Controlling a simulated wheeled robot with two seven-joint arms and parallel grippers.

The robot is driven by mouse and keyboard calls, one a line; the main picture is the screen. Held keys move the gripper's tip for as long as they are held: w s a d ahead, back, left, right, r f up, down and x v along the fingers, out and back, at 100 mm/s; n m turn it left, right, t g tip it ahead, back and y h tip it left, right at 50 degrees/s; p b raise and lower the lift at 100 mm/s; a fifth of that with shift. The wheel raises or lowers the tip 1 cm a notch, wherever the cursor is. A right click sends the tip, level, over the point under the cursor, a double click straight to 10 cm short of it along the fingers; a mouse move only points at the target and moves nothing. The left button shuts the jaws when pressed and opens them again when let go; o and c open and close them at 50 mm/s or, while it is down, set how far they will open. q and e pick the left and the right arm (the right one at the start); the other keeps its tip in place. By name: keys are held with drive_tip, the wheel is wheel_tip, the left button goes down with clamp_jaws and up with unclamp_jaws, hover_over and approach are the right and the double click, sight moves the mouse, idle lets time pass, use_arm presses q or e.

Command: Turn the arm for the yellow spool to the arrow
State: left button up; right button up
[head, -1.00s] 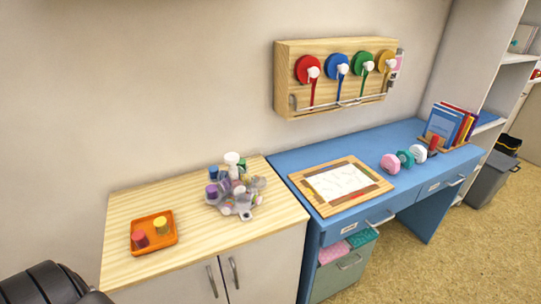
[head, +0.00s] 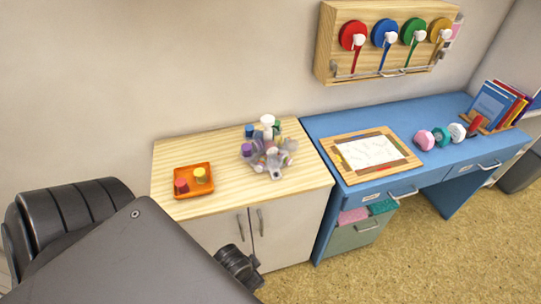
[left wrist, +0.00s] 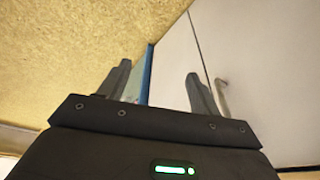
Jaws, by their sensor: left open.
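A grey stand with several arms (head: 278,170) is on the pale wooden cabinet top, carrying small purple, blue, green and white pieces. I cannot make out a yellow spool or an arrow on it. A yellow spool-like piece (head: 200,175) stands beside a red one (head: 181,186) in an orange tray (head: 194,194) left of the stand. My left gripper (left wrist: 158,74) is open and empty in the left wrist view, with cabinet doors and floor beyond it. My left arm fills the lower left of the head view. My right gripper is not in view.
The cabinet top (head: 228,205) is clear between tray and stand. A wall rack (head: 329,42) holds red, blue, green and yellow reels above.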

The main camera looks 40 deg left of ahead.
sight(270, 116)
use_arm(q)
wheel_tip(270, 116, up, 9)
drive_tip(key=t+p, duration=0.1)
drive_tip(key=w+a+r+n+t, duration=0.1)
drive_tip(key=w+a+r+t, duration=0.1)
drive_tip(key=w, duration=0.3)
drive_tip(key=w+a+r+n+t+y, duration=0.1)
drive_tip(key=w+a+r+t, duration=0.2)
drive_tip(key=w+a, duration=0.2)
drive_tip(key=w+a+r+t+y, duration=0.1)
drive_tip(key=w+a+r+t, duration=0.1)
drive_tip(key=w+a, duration=0.2)
drive_tip(key=shift+w+a+r+n, duration=0.1)
drive_tip(key=shift+w+r+n, duration=0.1)
drive_tip(key=shift+w, duration=0.55)
drive_tip(key=shift+w+r+n, duration=0.2)
drive_tip(key=shift+w, duration=0.55)
drive_tip(key=w+a+r+n+t+y, duration=0.1)
drive_tip(key=w+a+r+t, duration=0.65)
drive_tip(key=r, duration=0.25)
drive_tip(key=shift+g, duration=0.45)
drive_tip(key=w+a, duration=0.1)
drive_tip(key=w, duration=0.2)
drive_tip(key=w+p, duration=0.1)
drive_tip(key=w, duration=0.3)
drive_tip(key=w+a+p, duration=0.1)
drive_tip(key=w, duration=0.3)
drive_tip(key=shift+a+r, duration=0.1)
drive_tip(key=shift+a, duration=0.25)
drive_tip(key=shift+s, duration=0.1)
